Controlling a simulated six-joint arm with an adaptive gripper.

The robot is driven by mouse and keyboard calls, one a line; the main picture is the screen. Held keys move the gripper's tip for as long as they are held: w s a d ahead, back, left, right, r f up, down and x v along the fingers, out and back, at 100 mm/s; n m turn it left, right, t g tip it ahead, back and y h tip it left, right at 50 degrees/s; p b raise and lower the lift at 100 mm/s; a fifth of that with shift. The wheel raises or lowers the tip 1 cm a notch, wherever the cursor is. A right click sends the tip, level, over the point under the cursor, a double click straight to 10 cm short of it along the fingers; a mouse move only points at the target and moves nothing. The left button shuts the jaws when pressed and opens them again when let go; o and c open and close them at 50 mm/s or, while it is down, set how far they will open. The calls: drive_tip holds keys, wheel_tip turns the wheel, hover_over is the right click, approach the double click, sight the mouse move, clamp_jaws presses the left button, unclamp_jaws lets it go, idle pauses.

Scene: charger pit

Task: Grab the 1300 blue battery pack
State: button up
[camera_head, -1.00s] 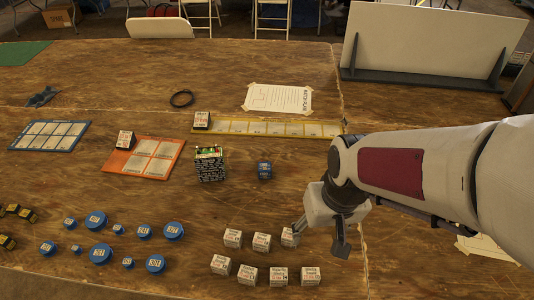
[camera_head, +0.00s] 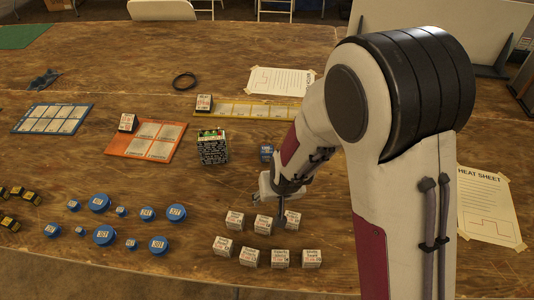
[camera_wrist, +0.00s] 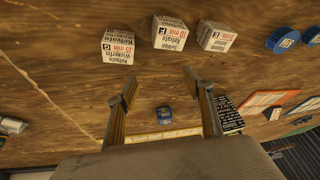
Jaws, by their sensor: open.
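A small blue box-shaped pack (camera_head: 266,152) stands on the wooden table, right of the dark box with a green top. My arm stands close to its right side in the head view. Its label is too small to read. In the wrist view the blue pack (camera_wrist: 164,116) shows between my fingers, toward the palm side of the picture. My gripper (camera_wrist: 163,86) is open and empty. In the head view my gripper (camera_head: 279,205) is in front of the blue pack, near the back row of white boxes.
Several white boxes (camera_head: 263,223) stand in two rows at the front. Blue round discs (camera_head: 103,235) lie to their left. The dark box (camera_head: 212,146) stands beside the pack. An orange mat (camera_head: 140,153) and a yellow-edged strip (camera_head: 245,108) lie behind and left.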

sight(267, 148)
drive_tip(key=w+a+f, duration=0.1)
drive_tip(key=w+a+f+t, duration=0.1)
drive_tip(key=w+f, duration=0.1)
drive_tip(key=w+f+t, duration=0.1)
drive_tip(key=w+f, duration=0.1)
drive_tip(key=shift+a, duration=0.4)
drive_tip(key=w+t, duration=0.1)
drive_tip(key=w, duration=0.2)
drive_tip(key=w+a+t, duration=0.1)
drive_tip(key=w, duration=0.1)
drive_tip(key=shift+f+m+t, duration=0.3)
drive_tip(key=shift+f, duration=0.1)
drive_tip(key=w, duration=0.1)
drive_tip(key=w+r+t, duration=0.1)
drive_tip(key=w, duration=0.1)
drive_tip(key=shift+w+r+t, duration=0.1)
drive_tip(key=shift+r+t, duration=0.2)
drive_tip(key=shift+r, duration=0.05)
drive_tip(key=w+r+t, duration=0.3)
drive_tip(key=w+r, duration=0.2)
drive_tip(key=r, duration=0.2)
drive_tip(key=shift+d+r+m+t, duration=0.15)
drive_tip(key=shift+d+m+t, duration=0.15)
drive_tip(key=shift+m, duration=0.1)
drive_tip(key=shift+f, duration=2.95)
drive_tip(key=shift+f, duration=0.2)
